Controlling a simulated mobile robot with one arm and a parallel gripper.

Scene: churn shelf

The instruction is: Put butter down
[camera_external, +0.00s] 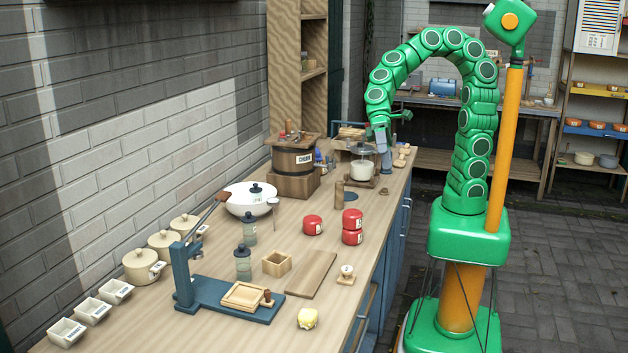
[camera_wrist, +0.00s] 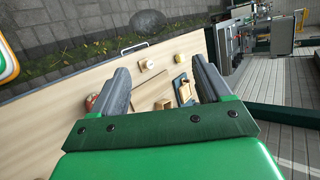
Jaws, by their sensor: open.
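The butter (camera_external: 307,318) is a pale yellow block standing on the wooden counter (camera_external: 210,322) near its front edge, right of the blue press (camera_external: 238,300). A small pale block in the wrist view (camera_wrist: 181,57) appears to be the same butter. My gripper (camera_external: 385,165) is far behind it, above the counter's far end beside a white pot (camera_external: 362,172). In the wrist view my gripper (camera_wrist: 161,70) has its two grey fingers wide apart with nothing held between them. The butter is well away from the fingers.
A wooden board (camera_external: 312,274), a small open box (camera_external: 277,263) and a stamp (camera_external: 347,275) lie near the butter. Red canisters (camera_external: 352,226), grey-green jars (camera_external: 243,263) and a churn (camera_external: 294,165) stand further back. A bare strip of counter lies between the board and canisters.

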